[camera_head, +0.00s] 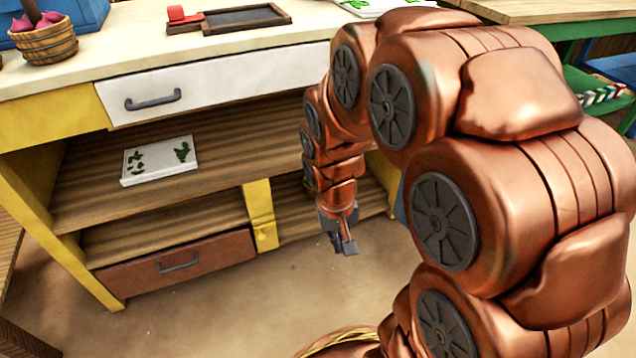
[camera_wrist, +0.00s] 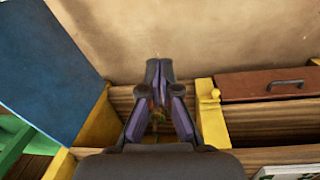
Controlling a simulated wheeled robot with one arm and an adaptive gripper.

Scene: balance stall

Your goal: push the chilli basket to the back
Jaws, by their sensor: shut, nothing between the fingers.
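I cannot tell whether these are chillies. No other basket shows clearly. My gripper (camera_head: 346,246) points down in front of the lower right opening of the stall, well away from that basket. In the wrist view my gripper (camera_wrist: 160,68) is shut and empty, its tips over the bare floor. A small orange-green patch shows behind the fingers, too hidden to name.
The stall has a white drawer (camera_head: 215,82), a brown lower drawer (camera_head: 178,262) and a yellow divider (camera_head: 260,215). A white card with green leaves (camera_head: 160,160) lies on the middle shelf. A dark tray (camera_head: 245,18) lies on the counter. Floor in front is clear.

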